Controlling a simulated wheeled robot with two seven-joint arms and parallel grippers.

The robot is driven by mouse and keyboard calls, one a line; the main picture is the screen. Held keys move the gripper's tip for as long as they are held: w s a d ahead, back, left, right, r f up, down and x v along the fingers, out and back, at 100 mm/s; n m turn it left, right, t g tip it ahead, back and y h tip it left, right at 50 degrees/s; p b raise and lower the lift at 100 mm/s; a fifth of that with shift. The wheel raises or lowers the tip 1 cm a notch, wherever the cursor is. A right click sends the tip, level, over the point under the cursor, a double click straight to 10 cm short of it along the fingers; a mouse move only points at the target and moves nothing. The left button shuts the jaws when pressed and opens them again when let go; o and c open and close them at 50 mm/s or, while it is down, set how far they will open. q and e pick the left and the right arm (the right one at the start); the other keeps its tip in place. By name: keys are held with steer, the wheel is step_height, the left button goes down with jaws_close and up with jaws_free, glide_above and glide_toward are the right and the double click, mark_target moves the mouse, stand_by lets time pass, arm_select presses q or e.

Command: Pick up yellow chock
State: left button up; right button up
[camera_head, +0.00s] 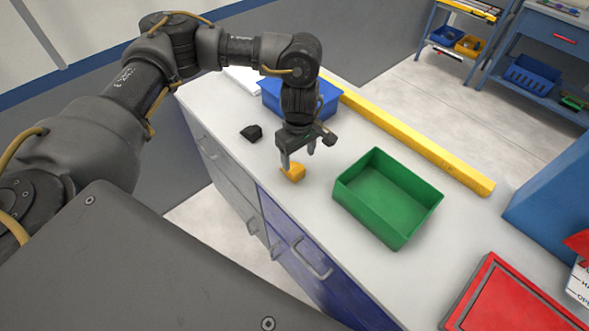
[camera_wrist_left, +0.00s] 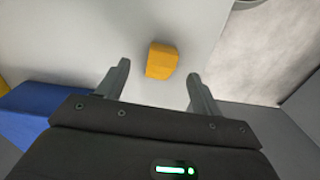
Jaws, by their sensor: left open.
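The yellow chock (camera_head: 293,173) is a small orange-yellow block lying on the white counter near its front edge. My left gripper (camera_head: 298,160) points down just above and behind it, with its fingers apart. In the left wrist view the chock (camera_wrist_left: 162,60) shows between and slightly beyond the two fingertips of the left gripper (camera_wrist_left: 159,75). Nothing is held between the fingers. Whether a finger touches the chock cannot be told. My right gripper is not in view.
A green bin (camera_head: 415,215) stands to the right on the counter (camera_head: 330,245). A blue bin (camera_head: 328,108) stands behind my gripper. A black chock-like piece (camera_head: 251,132) lies to the left. A long yellow bar (camera_head: 420,145) runs along the back. A red case (camera_head: 510,300) lies at lower right.

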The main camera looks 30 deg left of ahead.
mark_target(297, 170)
arm_select(q)
steer(key=shift+f, duration=0.6)
steer(key=shift+a+f, duration=0.1)
steer(key=shift+f, duration=0.1)
steer(key=shift+s+f, duration=0.2)
steer(key=shift+f, duration=0.25)
step_height(297, 170, down, 4)
steer(key=shift+f+p, duration=0.15)
steer(key=shift+p, duration=0.4)
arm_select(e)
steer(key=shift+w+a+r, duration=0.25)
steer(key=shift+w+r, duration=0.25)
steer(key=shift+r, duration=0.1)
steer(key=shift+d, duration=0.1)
arm_select(q)
steer(key=shift+c, duration=1)
steer(key=c, duration=0.9)
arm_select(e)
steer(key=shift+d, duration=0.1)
